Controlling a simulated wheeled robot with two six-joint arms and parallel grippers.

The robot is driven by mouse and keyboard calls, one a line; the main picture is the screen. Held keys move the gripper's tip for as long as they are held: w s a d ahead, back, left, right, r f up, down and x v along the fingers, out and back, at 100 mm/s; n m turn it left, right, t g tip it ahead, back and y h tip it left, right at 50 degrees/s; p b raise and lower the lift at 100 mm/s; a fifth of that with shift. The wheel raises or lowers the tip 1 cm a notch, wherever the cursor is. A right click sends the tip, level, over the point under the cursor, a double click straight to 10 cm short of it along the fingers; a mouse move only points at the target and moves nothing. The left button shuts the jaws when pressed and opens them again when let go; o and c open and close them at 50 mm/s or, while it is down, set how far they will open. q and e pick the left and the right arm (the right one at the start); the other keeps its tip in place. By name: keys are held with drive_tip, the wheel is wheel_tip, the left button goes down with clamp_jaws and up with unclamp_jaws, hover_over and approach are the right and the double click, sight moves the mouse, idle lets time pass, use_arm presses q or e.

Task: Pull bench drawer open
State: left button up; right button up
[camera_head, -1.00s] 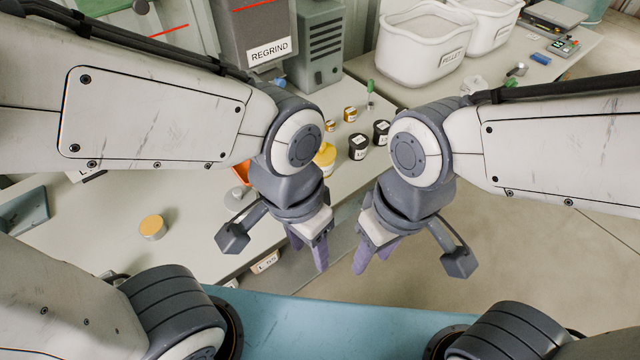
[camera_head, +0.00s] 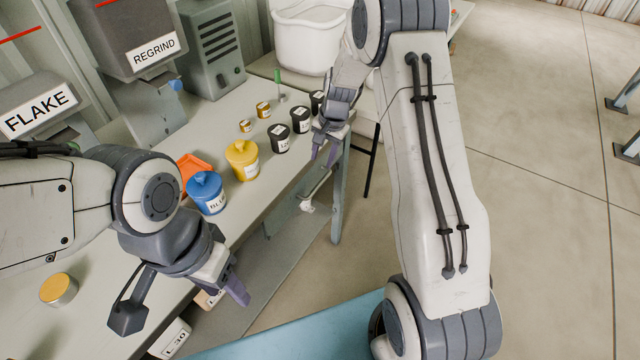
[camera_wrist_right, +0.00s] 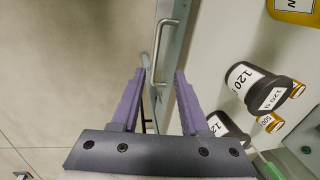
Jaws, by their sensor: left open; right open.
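The bench drawer front (camera_wrist_right: 181,45) shows in the right wrist view along the bench edge, with a silver bar handle (camera_wrist_right: 164,50) on it. My right gripper (camera_wrist_right: 160,75) is open, its purple fingers on either side of the handle's near end. I cannot tell how deep the handle sits between them. In the head view my right gripper (camera_head: 324,152) is at the bench's front edge, above the handle (camera_head: 318,186). My left gripper (camera_head: 236,290) is open and empty in front of the bench, further left. The drawer looks shut.
A white bin (camera_head: 305,40) stands behind.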

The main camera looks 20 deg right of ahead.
sight(320, 183)
drive_tip(key=shift+m, duration=0.3)
drive_tip(key=f, duration=0.4)
drive_tip(key=w+f, duration=0.1)
drive_tip(key=f, duration=0.2)
drive_tip(key=w+f+p, duration=0.1)
drive_tip(key=f, duration=0.3)
drive_tip(key=shift+d+f, duration=0.1)
drive_tip(key=shift+f, duration=0.2)
clamp_jaws()
idle(0.6)
